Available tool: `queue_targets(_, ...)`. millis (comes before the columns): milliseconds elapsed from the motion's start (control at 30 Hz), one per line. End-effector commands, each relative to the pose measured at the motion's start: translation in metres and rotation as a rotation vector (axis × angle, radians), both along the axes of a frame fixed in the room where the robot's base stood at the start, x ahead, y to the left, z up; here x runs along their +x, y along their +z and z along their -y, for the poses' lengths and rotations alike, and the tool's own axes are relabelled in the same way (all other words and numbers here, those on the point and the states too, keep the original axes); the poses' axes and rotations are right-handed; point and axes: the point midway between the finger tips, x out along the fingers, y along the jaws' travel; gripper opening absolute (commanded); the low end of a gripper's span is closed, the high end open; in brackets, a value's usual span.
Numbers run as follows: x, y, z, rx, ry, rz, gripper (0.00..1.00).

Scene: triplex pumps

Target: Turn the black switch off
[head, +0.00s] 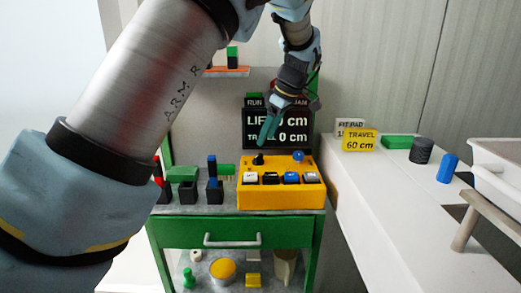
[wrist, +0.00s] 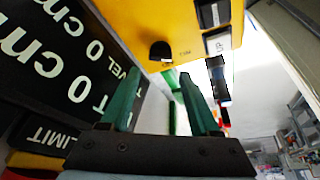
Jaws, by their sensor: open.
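A yellow control box (head: 247,197) sits on the green-framed bench. Near its back edge stand a black switch (head: 258,159) at the left and a blue one (head: 298,156) at the right. My gripper (head: 267,131) points down just above and behind the black switch, apart from it. In the wrist view, the black switch (wrist: 160,51) shows on the yellow box (wrist: 130,25), beyond the gap between the fingertips. My gripper's green fingers (wrist: 160,75) are spread with nothing between them. I cannot tell the switch's setting.
A row of labelled buttons (head: 291,178) runs along the box front. A black display (head: 277,115) stands close behind my gripper. Green and dark blocks (head: 188,188) stand left of the box. A white counter (head: 370,190) lies to the right.

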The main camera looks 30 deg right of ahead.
Motion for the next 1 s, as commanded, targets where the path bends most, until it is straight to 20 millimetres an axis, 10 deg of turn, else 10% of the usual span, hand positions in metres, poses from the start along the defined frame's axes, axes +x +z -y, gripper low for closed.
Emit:
queue_targets(400,0.019,-0.057,-0.014,0.002,0.001,-0.002,0.62)
queue_targets(767,0.021,-0.063,-0.015,-0.001,0.000,0.000,0.62)
queue_targets(1000,0.021,-0.063,-0.015,-0.001,0.000,0.000,0.38)
